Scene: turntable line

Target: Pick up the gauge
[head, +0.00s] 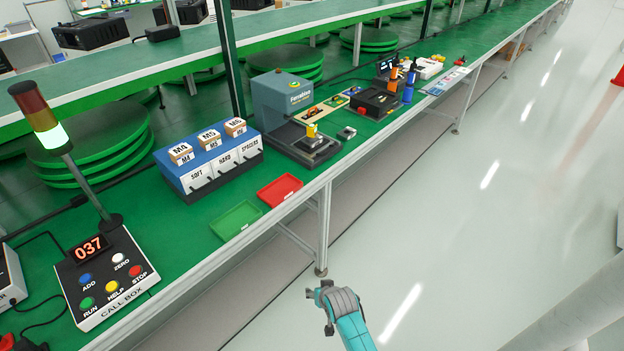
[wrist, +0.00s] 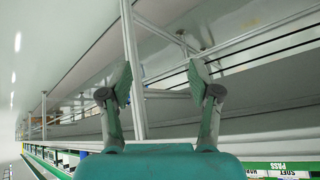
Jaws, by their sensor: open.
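No item is clearly marked as the gauge at this size, and I cannot tell which one it is. A small grey and dark block (head: 347,132) lies on the green bench, right of the grey bench press (head: 283,100). A small yellow piece (head: 312,130) stands on the press's base. My gripper (head: 322,298) is out over the aisle, in front of and apart from the bench edge. In the wrist view my gripper (wrist: 158,82) is open, with nothing between its two pads; the bench frame shows behind them.
A green tray (head: 236,220) and a red tray (head: 280,190) lie near the bench's front edge. A blue bin rack (head: 209,162) stands behind them, and a call box (head: 103,278) reading 037 is at left. The pale aisle floor (head: 450,220) is clear.

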